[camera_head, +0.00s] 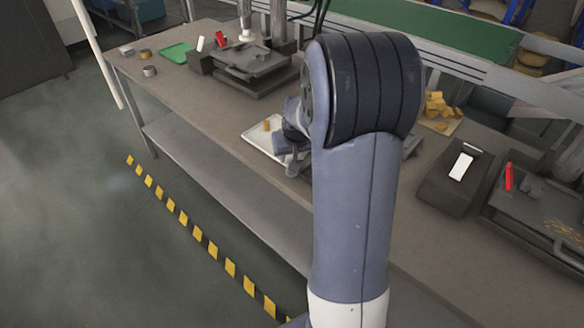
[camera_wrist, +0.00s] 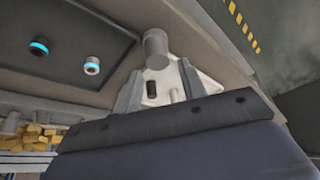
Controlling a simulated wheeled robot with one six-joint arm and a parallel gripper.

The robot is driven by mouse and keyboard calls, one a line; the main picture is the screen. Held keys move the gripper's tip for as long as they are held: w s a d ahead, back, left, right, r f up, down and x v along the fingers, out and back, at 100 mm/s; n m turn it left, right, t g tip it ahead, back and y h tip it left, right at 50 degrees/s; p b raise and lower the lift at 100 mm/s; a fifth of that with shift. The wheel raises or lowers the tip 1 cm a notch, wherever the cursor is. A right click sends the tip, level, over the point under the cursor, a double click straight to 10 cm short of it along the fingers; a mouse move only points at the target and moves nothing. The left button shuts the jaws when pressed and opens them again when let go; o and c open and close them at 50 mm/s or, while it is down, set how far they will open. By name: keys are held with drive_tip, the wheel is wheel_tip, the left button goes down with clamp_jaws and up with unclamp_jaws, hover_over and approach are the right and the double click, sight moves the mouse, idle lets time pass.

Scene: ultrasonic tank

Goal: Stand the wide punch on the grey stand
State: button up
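My gripper (camera_wrist: 159,68) points down over a white tray (camera_wrist: 205,82), with its two fingers apart. A grey cylinder, which may be the wide punch (camera_wrist: 155,45), shows between and just past the fingertips. Gaps show on both sides of it, so I see no grip. A small dark cylinder (camera_wrist: 153,88) and a pale cylinder (camera_wrist: 173,96) show on the tray between the fingers. In the head view the tray (camera_head: 256,139) sits on the bench, and my arm hides most of the gripper. I cannot make out which thing is the grey stand.
A dark panel with blue-ringed knobs (camera_wrist: 91,65) lies left of the fingers in the wrist view. Yellow blocks (camera_head: 437,104) lie behind my arm. Dark machines (camera_head: 250,68) stand at the far left and the right. The bench front left of the tray is clear.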

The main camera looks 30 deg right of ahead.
drive_tip(key=shift+x, duration=2.5)
drive_tip(key=shift+s+f, duration=0.1)
drive_tip(key=shift+s, duration=0.1)
drive_tip(key=shift+c, duration=0.3)
clamp_jaws()
